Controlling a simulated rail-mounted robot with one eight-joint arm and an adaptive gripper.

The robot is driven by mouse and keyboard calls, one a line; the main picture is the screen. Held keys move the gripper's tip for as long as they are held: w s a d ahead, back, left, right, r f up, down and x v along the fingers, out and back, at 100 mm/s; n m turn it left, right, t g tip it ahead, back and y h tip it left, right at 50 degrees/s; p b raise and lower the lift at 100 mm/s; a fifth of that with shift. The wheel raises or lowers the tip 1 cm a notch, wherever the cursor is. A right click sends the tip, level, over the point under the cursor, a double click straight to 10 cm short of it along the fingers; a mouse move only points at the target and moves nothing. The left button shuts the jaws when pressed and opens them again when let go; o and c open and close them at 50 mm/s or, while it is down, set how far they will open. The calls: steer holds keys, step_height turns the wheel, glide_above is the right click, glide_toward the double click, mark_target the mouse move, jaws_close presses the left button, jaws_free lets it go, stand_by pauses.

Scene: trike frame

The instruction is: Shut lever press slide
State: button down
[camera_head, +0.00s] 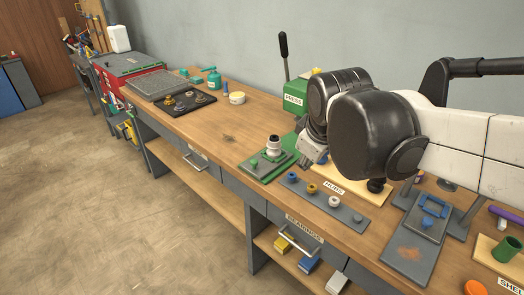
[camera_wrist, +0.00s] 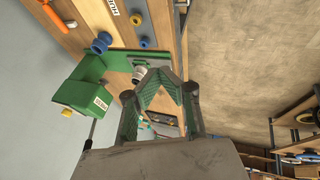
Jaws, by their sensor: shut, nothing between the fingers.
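The green lever press (camera_head: 295,98), labelled PRESS, stands at the back of the bench, partly hidden behind my arm. Its black lever (camera_head: 284,45) points up. In the wrist view the press (camera_wrist: 82,88) is left of my gripper (camera_wrist: 174,78), with the white part (camera_wrist: 139,75) near the fingertips. The fingers are shut and empty. Contact with the slide cannot be told. The head view mostly hides the fingers.
A grey tray (camera_head: 346,215) with small hubs lies right of the slide. A dark plate with parts (camera_head: 181,106) and a white and yellow roll (camera_head: 237,98) lie further left. Bare bench top (camera_head: 215,140) lies between. A labelled bearings drawer (camera_head: 300,235) is below the front edge.

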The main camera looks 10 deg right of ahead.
mark_target(280, 146)
steer(key=w+a+f+n+g+h+p, duration=0.15)
steer(key=w+f+n, duration=0.25)
steer(key=w+n, duration=0.5)
steer(key=w+a+f+n+g+h+b, duration=0.1)
steer(key=w+a+f+n, duration=0.3)
steer(key=w, duration=1)
steer(key=w+f+n, duration=0.1)
steer(key=w+f, duration=0.1)
steer(key=f, duration=0.3)
steer(key=w+d+f+n+p, duration=0.1)
steer(key=w+f+n, duration=0.1)
steer(key=f, duration=0.3)
steer(key=w+d+f+n, duration=0.1)
steer(key=w+f, duration=0.2)
steer(key=f, duration=0.2)
steer(key=shift+d+f+n+g, duration=0.15)
steer(key=shift+d+n+g, duration=0.05)
steer(key=shift+n+g, duration=0.1)
steer(key=w+d, duration=0.1)
steer(key=d, duration=0.1)
steer(key=w+d+b, duration=0.1)
steer(key=w+d, duration=0.1)
steer(key=w+d+b, duration=0.1)
steer(key=d, duration=0.1)
steer(key=shift+w+d, duration=0.35)
steer(key=shift+w, duration=0.05)
